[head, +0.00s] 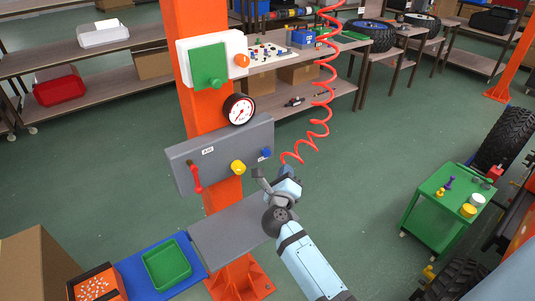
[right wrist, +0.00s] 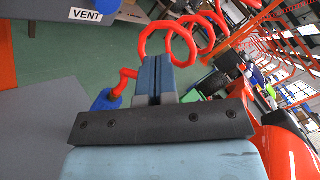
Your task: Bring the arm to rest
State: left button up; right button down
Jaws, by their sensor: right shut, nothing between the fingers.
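My right gripper (head: 286,172) is shut and empty, in front of the right end of the grey panel (head: 222,155). In the right wrist view its two fingers (right wrist: 153,76) are together with nothing between them. The red coiled hose (head: 320,100) hangs from above and comes down close beside the gripper. In the right wrist view the hose's loops (right wrist: 183,38) are behind the fingertips, and its lower end appears to meet a blue fitting (right wrist: 107,100). A blue fitting (head: 266,153) also shows on the panel. My left gripper is out of view.
The orange post (head: 194,100) carries a gauge (head: 239,109), a yellow knob (head: 238,167) and a red lever (head: 196,178). A grey shelf (head: 225,235) sits below the panel. A green cart (head: 436,220) stands at right. Open floor (head: 365,175) lies between.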

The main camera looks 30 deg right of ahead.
dwell(0.7)
jog(key=s+a+n+t+y+p, duration=0.2)
jog(key=s+a+n+t+y, duration=0.25)
jog(key=n, duration=0.55)
jog(key=s+a+n+t+y+p, duration=0.1)
jog(key=s+a+n+y+p, duration=0.2)
jog(key=a+n+y, duration=0.55)
jog(key=s+a+f+n+g+y+p, duration=0.1)
jog(key=s+f+n+g, duration=0.3)
jog(key=s+n, duration=0.4)
jog(key=s+a+f+n+g+y+p, duration=0.1)
jog(key=s+a+f+n+g+p, duration=0.1)
jog(key=s+f+n, duration=0.4)
jog(key=s+a+n+g, duration=0.1)
jog(key=s+n+g, duration=0.1)
jog(key=n, duration=0.3)
jog(key=shift+s+f+g+y, duration=0.3)
jog(key=shift+s+f+g, duration=0.05)
jog(key=shift+s, duration=0.35)
